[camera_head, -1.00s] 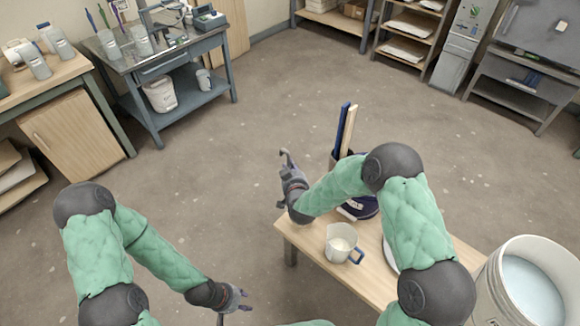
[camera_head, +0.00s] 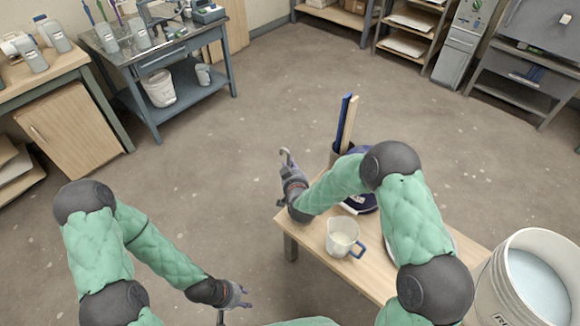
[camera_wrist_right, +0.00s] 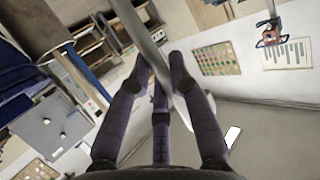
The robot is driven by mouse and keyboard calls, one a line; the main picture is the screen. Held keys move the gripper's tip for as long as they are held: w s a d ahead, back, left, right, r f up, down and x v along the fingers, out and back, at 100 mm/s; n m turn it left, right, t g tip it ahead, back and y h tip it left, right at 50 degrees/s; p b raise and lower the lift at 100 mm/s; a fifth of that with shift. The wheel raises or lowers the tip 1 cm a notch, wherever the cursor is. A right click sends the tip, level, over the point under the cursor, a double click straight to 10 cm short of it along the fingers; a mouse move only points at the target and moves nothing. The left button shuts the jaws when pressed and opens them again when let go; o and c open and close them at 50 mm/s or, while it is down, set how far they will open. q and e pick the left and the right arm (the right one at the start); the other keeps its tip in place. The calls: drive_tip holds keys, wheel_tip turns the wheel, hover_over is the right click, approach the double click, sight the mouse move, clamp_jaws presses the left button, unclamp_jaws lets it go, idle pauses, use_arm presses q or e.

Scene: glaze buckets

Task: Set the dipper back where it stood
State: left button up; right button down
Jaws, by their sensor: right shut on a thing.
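My right gripper (camera_head: 288,172) is shut on the dipper, above and beyond the left far end of the small wooden table (camera_head: 300,226). The dipper's hooked top (camera_head: 285,153) shows at the fingers in the head view. In the right wrist view its flat grey metal handle (camera_wrist_right: 150,42) runs between the dark fingers. The dipper's lower end cannot be made out. My left gripper (camera_head: 238,296) is empty, its fingers apart, low and left of the table. A large white bucket (camera_head: 492,297) holding pale blue glaze (camera_head: 537,280) stands at the right.
Behind my right forearm are a dark blue tub (camera_head: 362,205) and a dark holder with blue and wooden sticks (camera_head: 347,120). A white dish is mostly hidden by my right arm. The floor beyond is clear.

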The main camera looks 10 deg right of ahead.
drive_tip(key=shift+f, duration=0.35)
drive_tip(key=c, duration=1.1)
unclamp_jaws()
drive_tip(key=shift+o, duration=0.2)
drive_tip(key=o, duration=0.6)
drive_tip(key=shift+f, duration=0.1)
drive_tip(key=shift+s+a+r+p, duration=0.8)
drive_tip(key=shift+s+a+p, duration=0.25)
drive_tip(key=shift+s+p, duration=1.1)
drive_tip(key=shift+s+a+r+p, duration=0.75)
drive_tip(key=shift+s+a+p, duration=0.35)
drive_tip(key=shift+s+p, duration=1.1)
drive_tip(key=shift+s+a+r+p, duration=0.95)
drive_tip(key=shift+s+p, duration=0.7)
drive_tip(key=shift+s, duration=0.95)
